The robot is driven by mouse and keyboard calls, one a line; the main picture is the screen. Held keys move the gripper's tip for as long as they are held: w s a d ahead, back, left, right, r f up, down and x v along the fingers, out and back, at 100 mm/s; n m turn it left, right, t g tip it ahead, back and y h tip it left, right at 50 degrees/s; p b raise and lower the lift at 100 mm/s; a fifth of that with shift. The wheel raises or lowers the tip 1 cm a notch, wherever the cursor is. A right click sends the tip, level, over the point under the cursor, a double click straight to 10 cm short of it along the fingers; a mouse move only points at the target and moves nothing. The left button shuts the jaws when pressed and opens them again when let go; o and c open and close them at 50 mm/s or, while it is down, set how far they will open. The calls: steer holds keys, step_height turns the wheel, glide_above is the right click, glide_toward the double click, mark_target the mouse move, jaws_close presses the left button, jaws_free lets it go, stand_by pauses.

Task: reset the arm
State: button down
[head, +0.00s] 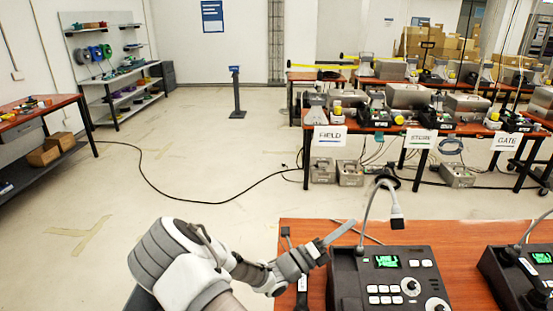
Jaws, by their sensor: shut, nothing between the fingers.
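My arm reaches in from the bottom left of the head view. My gripper (335,238) is at its end, over the left part of the near wooden table (300,228). Its fingers are together with nothing between them. They point up and right, close to the upper left corner of a black paging phone (385,275) in the picture. I cannot tell whether they touch it. The phone has a green lit screen, white buttons, knobs and a gooseneck microphone (397,222).
A second paging phone (522,270) stands on the right of the near table. Behind, tables carry equipment and signs reading FIELD (329,136) and GATE (506,141). A black cable (215,203) crosses the floor. The floor at left is mostly clear; a workbench (45,112) stands at far left.

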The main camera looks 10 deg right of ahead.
steer(key=s+r+m+g+y, duration=0.1)
steer(key=s+m+g+y, duration=0.9)
steer(key=s+m, duration=0.6)
steer(key=s+a+r+m+t+y, duration=0.4)
steer(key=a+r+m+y, duration=0.1)
steer(key=a+r+m, duration=0.2)
steer(key=s+a+r+m+t+y, duration=0.4)
steer(key=a+r+m+t+y, duration=0.1)
steer(key=m, duration=0.5)
steer(key=a+r+y, duration=0.1)
steer(key=a+r, duration=0.1)
steer(key=a, duration=0.1)
